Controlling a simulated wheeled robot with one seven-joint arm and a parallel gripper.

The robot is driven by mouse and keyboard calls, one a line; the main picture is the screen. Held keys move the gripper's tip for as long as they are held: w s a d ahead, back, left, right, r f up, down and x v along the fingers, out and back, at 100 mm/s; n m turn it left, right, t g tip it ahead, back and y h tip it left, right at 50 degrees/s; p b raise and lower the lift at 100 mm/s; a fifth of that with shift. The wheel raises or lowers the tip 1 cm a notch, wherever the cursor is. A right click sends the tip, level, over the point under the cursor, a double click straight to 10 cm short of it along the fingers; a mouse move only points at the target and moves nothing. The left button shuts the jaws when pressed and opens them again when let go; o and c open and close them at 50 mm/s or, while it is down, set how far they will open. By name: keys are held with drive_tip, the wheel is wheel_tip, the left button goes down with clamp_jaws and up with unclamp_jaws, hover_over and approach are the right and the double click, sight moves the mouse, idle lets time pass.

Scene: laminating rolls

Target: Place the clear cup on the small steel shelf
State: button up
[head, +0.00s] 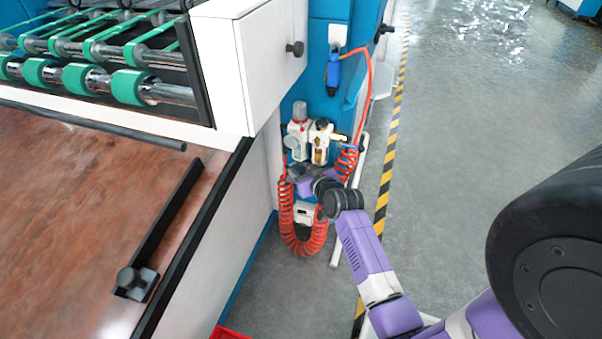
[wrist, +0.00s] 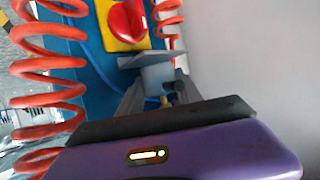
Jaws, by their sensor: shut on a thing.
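My gripper (head: 303,180) reaches in under the air regulator units by the blue machine wall. In the wrist view its fingers (wrist: 157,95) are closed on a small, pale grey-blue piece (wrist: 157,77), which seems to be the clear cup. The fingers and dark palm hide part of it. A thin flat grey plate (wrist: 143,59), which may be the small steel shelf, is right beyond this piece. I cannot tell whether the two touch. In the head view the cup and shelf are too small and covered to make out clearly.
Red coiled hose (head: 305,243) hangs around my gripper and also runs close by in the wrist view (wrist: 45,100). A red knob (wrist: 127,20) on a yellow plate is beyond. The white machine side (head: 225,235) is left; open floor (head: 450,130) is right.

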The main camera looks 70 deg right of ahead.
drive_tip(key=shift+w+d+f+b, duration=0.15)
drive_tip(key=shift+w+f+b, duration=0.05)
drive_tip(key=shift+f+b, duration=0.1)
drive_tip(key=shift+f, duration=0.1)
drive_tip(key=o, duration=1.1)
